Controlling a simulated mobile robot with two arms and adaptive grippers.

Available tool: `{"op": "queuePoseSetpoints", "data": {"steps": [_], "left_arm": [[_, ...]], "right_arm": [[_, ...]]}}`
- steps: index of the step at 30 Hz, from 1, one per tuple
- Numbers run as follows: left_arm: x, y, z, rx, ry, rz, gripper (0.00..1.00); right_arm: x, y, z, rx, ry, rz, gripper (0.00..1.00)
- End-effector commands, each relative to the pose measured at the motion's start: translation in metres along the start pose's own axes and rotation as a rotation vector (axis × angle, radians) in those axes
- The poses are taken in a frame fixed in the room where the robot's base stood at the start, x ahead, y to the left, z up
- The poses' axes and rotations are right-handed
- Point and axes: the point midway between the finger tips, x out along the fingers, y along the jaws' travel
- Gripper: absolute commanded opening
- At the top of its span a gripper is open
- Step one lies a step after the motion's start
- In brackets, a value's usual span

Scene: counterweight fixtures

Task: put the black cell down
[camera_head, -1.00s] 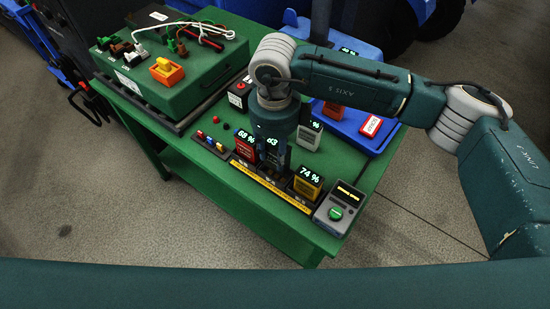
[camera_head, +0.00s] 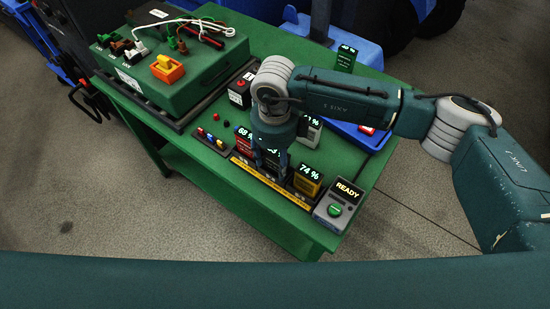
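The black cell (camera_head: 272,158) stands in the middle place of the charging rack (camera_head: 262,183), between a red cell (camera_head: 244,145) reading 68 % and a yellow cell (camera_head: 307,181) reading 74 %. Its display is partly covered. My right gripper (camera_head: 270,165) points down over the black cell with its fingers along it. The fingers look close to the cell, but I cannot tell whether they still grip it. My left gripper is not in view.
A grey box (camera_head: 334,205) with a green button shows READY at the rack's right end. A green case (camera_head: 180,85) stands at the back left. A blue tray (camera_head: 376,146) lies behind my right arm.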

Motion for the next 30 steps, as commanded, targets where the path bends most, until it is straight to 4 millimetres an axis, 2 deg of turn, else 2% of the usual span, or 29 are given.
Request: {"op": "queuePoseSetpoints", "data": {"steps": [7, 9, 21, 25, 30], "left_arm": [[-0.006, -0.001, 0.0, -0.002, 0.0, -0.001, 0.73], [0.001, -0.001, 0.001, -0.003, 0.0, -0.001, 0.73], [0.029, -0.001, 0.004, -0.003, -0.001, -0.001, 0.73], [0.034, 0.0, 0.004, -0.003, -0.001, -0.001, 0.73], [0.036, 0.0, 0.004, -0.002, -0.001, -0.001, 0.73]], "right_arm": [[-0.006, 0.0, 0.0, 0.001, 0.0, 0.0, 0.53], [-0.01, -0.001, 0.001, 0.0, -0.003, -0.002, 0.53], [-0.091, -0.001, 0.001, 0.0, -0.004, -0.004, 0.53], [-0.11, -0.001, 0.001, -0.001, -0.003, -0.002, 0.53], [-0.122, 0.0, 0.0, -0.001, 0.0, -0.001, 0.53]]}}
